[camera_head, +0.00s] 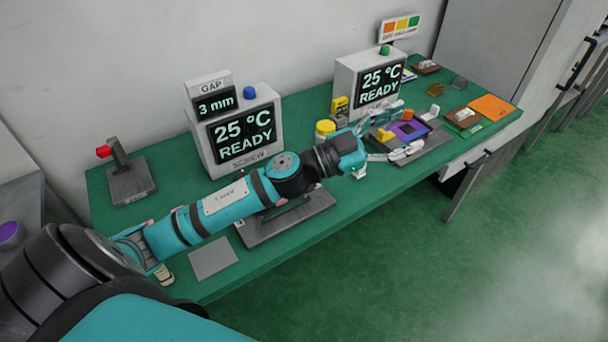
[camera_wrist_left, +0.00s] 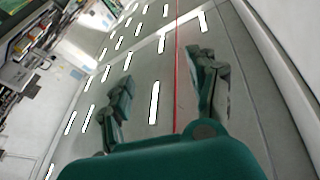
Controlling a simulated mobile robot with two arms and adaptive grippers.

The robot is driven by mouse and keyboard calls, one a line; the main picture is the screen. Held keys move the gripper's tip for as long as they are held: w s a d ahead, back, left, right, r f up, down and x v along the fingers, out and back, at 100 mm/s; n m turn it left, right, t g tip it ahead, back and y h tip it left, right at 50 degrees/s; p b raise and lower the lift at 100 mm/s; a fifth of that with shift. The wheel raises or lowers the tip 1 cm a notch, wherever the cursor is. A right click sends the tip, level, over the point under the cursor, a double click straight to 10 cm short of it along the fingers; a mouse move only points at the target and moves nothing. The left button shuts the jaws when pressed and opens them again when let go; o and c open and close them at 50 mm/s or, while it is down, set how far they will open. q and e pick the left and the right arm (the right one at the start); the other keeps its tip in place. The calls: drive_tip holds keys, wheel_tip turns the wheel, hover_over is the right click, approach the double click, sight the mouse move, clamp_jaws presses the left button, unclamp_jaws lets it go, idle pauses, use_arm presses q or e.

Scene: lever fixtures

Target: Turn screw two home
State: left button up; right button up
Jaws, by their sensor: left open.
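My left gripper (camera_head: 410,132) is open over the right part of the green bench, its two fingers spread on either side of a purple plate (camera_head: 408,128) on a grey base. I cannot tell whether the fingers touch it. In the left wrist view my left gripper (camera_wrist_left: 162,66) is open with nothing between the fingers. A grey station marked SCREW (camera_head: 202,150) shows "25 °C READY" and "GAP 3 mm", with a blue button on top. Which screw is number two cannot be made out; my left arm hides part of the bench. My right gripper is not in view.
A second READY station (camera_head: 343,75) with a green button stands behind my left gripper. A red-tipped lever fixture (camera_head: 130,184) is at the left. A yellow cylinder (camera_head: 325,128) stands close to my arm. An orange plate (camera_head: 491,106) lies at the far right.

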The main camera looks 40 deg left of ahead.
use_arm(q)
drive_tip(key=s+a+f+m+g+y, duration=0.1)
drive_tip(key=s+a+f+g+y, duration=0.35)
drive_tip(key=a, duration=0.75)
drive_tip(key=s+a+f+g+y, duration=0.1)
drive_tip(key=a+g+y, duration=0.4)
drive_tip(key=a+g, duration=0.65)
drive_tip(key=shift+t, duration=0.7)
drive_tip(key=x, duration=0.5)
drive_tip(key=p+x, duration=0.1)
drive_tip(key=x, duration=0.5)
drive_tip(key=a+p+x, duration=0.1)
drive_tip(key=x, duration=0.4)
drive_tip(key=shift+w+f, duration=0.15)
drive_tip(key=shift+f, duration=0.25)
drive_tip(key=shift+c, duration=0.2)
drive_tip(key=c, duration=1.1)
